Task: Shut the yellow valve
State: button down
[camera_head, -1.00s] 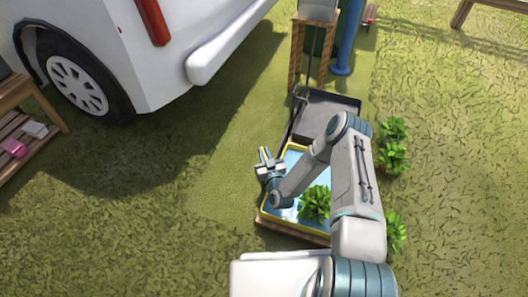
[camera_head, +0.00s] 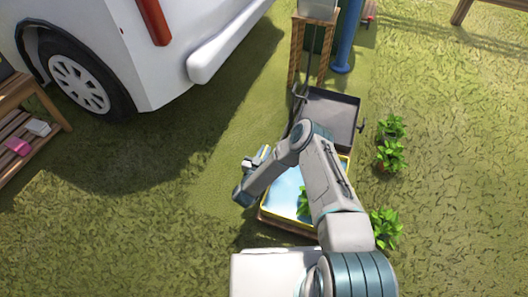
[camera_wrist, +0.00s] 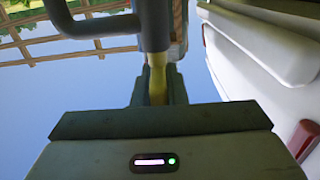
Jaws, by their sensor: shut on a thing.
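The yellow valve's handle (camera_wrist: 158,82) shows in the wrist view as a yellow strip between my fingers. A dark pipe (camera_wrist: 154,25) with a side branch is just beyond it. My gripper (camera_wrist: 155,95) is shut on the yellow handle.
The yellow-rimmed basin (camera_head: 275,222) holds blue water and a green plant (camera_head: 304,202), partly behind my arm. A grey tray (camera_head: 335,108) lies beyond it. Potted plants (camera_head: 390,157) stand on the right. A white van (camera_head: 150,60) is at left, with open grass between.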

dwell(0.4)
jog(key=c, duration=1.5)
grip_release()
jog(key=shift+o, duration=0.2)
jog(key=p+v, duration=0.7)
jog(key=v, duration=0.6)
jog(key=shift+s+a, duration=0.25)
jog(key=shift+s, duration=0.05)
